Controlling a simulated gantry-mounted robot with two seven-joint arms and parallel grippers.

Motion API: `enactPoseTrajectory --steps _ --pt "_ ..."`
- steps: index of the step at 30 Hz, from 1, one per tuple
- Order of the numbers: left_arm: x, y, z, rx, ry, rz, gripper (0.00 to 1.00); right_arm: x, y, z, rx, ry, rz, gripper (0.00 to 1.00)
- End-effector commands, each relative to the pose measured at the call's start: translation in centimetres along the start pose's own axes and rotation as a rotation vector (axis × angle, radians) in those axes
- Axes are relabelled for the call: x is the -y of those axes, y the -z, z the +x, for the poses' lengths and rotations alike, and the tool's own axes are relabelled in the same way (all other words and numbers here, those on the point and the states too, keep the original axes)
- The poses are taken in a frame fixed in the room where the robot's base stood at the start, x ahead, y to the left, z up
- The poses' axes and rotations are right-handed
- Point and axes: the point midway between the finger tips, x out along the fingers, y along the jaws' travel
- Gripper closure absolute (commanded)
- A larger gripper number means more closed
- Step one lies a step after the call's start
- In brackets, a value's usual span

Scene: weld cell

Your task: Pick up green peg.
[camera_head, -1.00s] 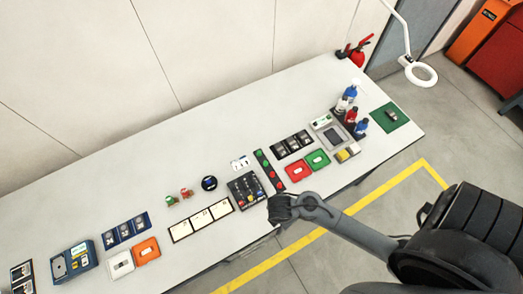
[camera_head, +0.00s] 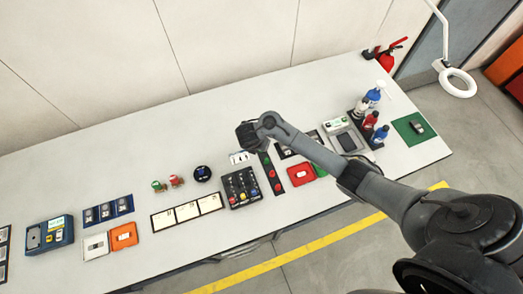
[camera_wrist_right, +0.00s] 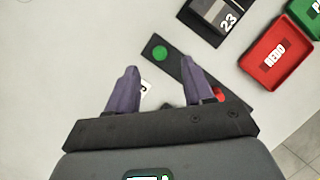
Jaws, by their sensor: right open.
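The pegs are too small for me to single out a green one surely. My right gripper (camera_head: 246,134) hangs above the table, behind this block in the picture. In the right wrist view my right gripper (camera_wrist_right: 160,88) is open, with nothing between its two purple fingers. Below the fingers lie a white card (camera_wrist_right: 145,86) and a black strip (camera_wrist_right: 178,66) with a green disc (camera_wrist_right: 160,53) and a red one. My left gripper is not in view.
A red tray (camera_head: 301,174) lies right of the strip, and bottles (camera_head: 370,120) stand further right. Small red and green items (camera_head: 175,180) and a round black piece (camera_head: 202,173) lie to the left. The table's back left is clear.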

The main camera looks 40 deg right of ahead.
Motion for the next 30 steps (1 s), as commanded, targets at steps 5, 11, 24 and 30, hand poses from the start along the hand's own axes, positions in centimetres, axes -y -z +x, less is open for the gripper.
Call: enactPoseTrajectory --steps 5,11,24,30 --pt "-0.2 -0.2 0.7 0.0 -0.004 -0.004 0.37 0.0 0.0 1.6 0.001 0.0 0.0 0.48" --pt "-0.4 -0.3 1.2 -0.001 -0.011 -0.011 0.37 0.0 0.2 2.8 0.002 0.001 0.0 0.48" --pt "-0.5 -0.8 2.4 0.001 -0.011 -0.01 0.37 -0.2 0.6 6.9 0.001 -0.001 0.002 0.48" --pt "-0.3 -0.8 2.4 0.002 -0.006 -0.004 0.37 -0.2 0.6 6.8 0.0 -0.001 0.002 0.48"
